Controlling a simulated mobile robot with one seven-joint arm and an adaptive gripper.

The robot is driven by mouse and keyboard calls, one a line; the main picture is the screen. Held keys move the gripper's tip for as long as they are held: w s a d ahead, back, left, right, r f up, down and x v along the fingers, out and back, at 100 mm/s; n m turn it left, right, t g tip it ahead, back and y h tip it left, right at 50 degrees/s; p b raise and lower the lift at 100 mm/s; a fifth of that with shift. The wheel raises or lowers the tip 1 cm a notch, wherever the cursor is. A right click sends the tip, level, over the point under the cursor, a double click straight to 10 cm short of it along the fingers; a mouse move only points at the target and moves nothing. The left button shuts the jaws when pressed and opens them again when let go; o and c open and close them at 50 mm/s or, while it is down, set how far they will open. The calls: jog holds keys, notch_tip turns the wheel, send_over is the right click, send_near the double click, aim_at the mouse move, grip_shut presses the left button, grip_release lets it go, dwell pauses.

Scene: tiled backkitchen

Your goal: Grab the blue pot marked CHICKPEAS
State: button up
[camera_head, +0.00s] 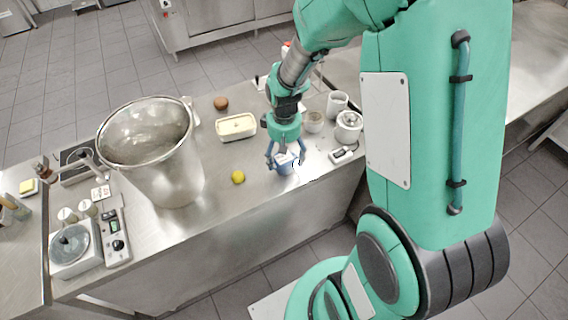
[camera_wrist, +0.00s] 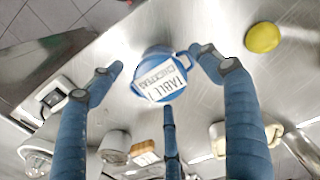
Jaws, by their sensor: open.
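The blue pot (camera_head: 285,166) stands on the steel counter near its front edge. In the wrist view the pot (camera_wrist: 151,56) shows from above, with a white label reading CHICKPEAS and a second line that looks like TABLE 1, upside down. My gripper (camera_head: 286,157) points down over the pot, its fingers open. In the wrist view one blue finger is left of the pot, one right, and a third on the near side. I cannot tell whether any finger touches the pot.
A yellow lemon (camera_head: 238,177) and a butter-coloured tub (camera_head: 236,127) lie to the left. A large steel bucket (camera_head: 172,180) stands further left. A white jar (camera_head: 337,104), a lidded pot (camera_head: 348,126) and a small device (camera_head: 343,154) stand to the right. Bare counter lies around the pot.

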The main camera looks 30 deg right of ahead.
aim_at(284, 158)
jog(key=shift+f+b, duration=0.45)
jog(key=shift+f, duration=1.5)
jog(key=c, duration=1.5)
jog(key=shift+r, duration=0.15)
jog(key=shift+c, duration=0.2)
jog(key=shift+r, duration=0.6)
jog(key=shift+s+r+p, duration=0.25)
jog(key=shift+r+p, duration=0.1)
jog(key=shift+r, duration=0.25)
jog(key=shift+s+r+p, duration=0.25)
jog(key=shift+r+p, duration=0.1)
jog(key=shift+r, duration=0.2)
jog(key=s+a+r+p, duration=0.1)
jog(key=s+a+p, duration=0.1)
jog(key=s, duration=1.2)
jog(key=shift+s+a+r, duration=0.15)
jog(key=shift+s+a, duration=0.2)
jog(key=shift+s, duration=0.05)
